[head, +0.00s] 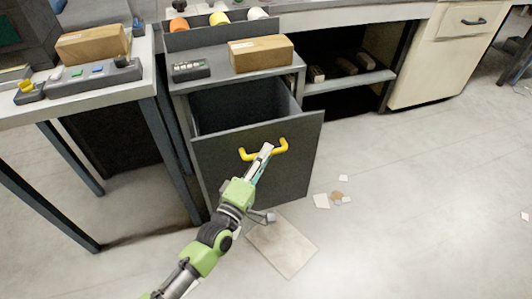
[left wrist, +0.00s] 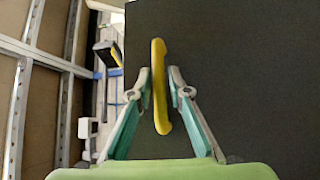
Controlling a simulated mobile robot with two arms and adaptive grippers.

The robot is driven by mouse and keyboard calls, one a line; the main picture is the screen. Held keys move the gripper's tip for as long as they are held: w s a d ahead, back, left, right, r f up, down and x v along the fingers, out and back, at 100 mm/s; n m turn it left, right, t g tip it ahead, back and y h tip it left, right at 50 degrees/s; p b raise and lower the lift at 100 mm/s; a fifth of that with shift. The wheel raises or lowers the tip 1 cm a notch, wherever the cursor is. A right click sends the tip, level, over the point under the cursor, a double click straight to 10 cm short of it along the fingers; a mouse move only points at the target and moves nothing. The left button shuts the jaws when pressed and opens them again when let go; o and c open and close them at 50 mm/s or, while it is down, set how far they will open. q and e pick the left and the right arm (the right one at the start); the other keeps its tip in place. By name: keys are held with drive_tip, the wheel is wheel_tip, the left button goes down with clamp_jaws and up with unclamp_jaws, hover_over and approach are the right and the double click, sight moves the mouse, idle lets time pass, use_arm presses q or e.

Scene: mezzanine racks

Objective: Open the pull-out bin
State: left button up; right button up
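The dark grey pull-out bin (head: 225,153) stands drawn out from the cabinet, and I see into its open top. Its yellow handle (head: 264,151) is on the front face; it also shows upright in the left wrist view (left wrist: 159,95). My left gripper (head: 265,149) is at the handle. The gripper hides part of the handle in the head view. My right gripper is in neither view.
A cardboard box (head: 261,53) and a dark keypad device (head: 190,70) sit on the cabinet top. A table (head: 75,106) stands at left. A flat sheet (head: 283,243) and small scraps lie on the floor. The floor at right is largely clear.

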use_arm(q)
drive_tip(key=v, duration=1.1)
drive_tip(key=shift+f, duration=0.1)
